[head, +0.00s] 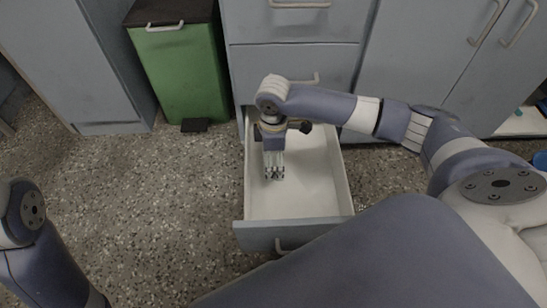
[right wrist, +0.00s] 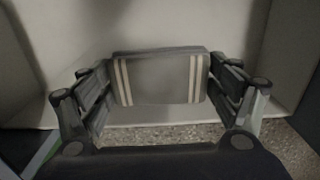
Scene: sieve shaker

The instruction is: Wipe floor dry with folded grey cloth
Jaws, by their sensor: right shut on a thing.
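The folded grey cloth (right wrist: 158,78), with pale stripes near both ends, sits between the fingers of my right gripper (right wrist: 162,72) in the right wrist view. The gripper is shut on it. In the head view my right gripper (head: 274,173) points down into an open drawer (head: 325,180), over its pale inside. I cannot make out the cloth there. Whether it touches the drawer bottom, I cannot tell. The speckled floor (head: 150,210) shows left of the drawer. Part of my left arm shows at the left edge; its gripper is out of view.
The drawer sticks out from grey cabinets (head: 295,60) and its front (head: 300,232) faces me. A green bin (head: 180,75) with a dark lid and black pedal stands at the back left. The floor left of the drawer is clear. A blue object (head: 540,160) shows at the right edge.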

